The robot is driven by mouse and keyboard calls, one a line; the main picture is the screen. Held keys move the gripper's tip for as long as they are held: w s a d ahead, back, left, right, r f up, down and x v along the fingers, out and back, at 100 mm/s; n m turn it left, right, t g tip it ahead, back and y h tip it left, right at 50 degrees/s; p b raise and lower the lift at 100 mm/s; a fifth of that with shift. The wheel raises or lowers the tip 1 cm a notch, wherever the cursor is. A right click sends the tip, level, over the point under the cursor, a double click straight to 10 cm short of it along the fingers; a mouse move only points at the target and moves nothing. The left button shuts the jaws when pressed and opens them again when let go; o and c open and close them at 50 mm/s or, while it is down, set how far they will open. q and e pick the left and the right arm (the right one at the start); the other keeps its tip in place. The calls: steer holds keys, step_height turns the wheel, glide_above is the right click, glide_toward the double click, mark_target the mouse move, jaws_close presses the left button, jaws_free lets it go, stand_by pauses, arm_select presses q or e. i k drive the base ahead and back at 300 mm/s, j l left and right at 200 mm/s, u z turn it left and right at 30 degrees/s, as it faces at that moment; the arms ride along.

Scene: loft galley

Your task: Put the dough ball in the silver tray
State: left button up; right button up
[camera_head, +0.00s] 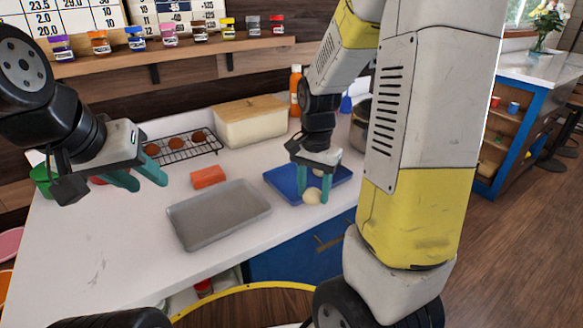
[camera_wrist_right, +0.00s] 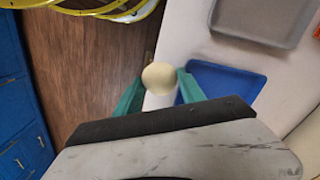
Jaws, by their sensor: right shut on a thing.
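The pale dough ball (camera_head: 312,197) is between the teal fingers of my right gripper (camera_head: 312,190), which is shut on it above the front edge of the blue tray (camera_head: 282,183). In the right wrist view the dough ball (camera_wrist_right: 159,78) sits between the fingertips, beside the blue tray (camera_wrist_right: 222,82). The silver tray (camera_head: 217,214) lies empty on the counter, left of my right gripper; part of it shows in the right wrist view (camera_wrist_right: 262,18). My left gripper (camera_head: 139,179) is open and empty over the counter's left side. A pale patch behind the right fingers is unclear.
An orange-red block (camera_head: 208,177) lies behind the silver tray. A wire rack (camera_head: 182,147) with several brown round items and a lidded cream box (camera_head: 248,124) stand farther back. The counter's front left (camera_head: 100,260) is clear.

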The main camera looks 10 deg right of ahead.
mark_target(199, 221)
steer(key=k+j, duration=0.1)
steer(key=j, duration=0.35)
steer(key=k+j, duration=0.1)
steer(key=j, duration=0.35)
steer(key=k+j, duration=0.15)
steer(key=j, duration=0.3)
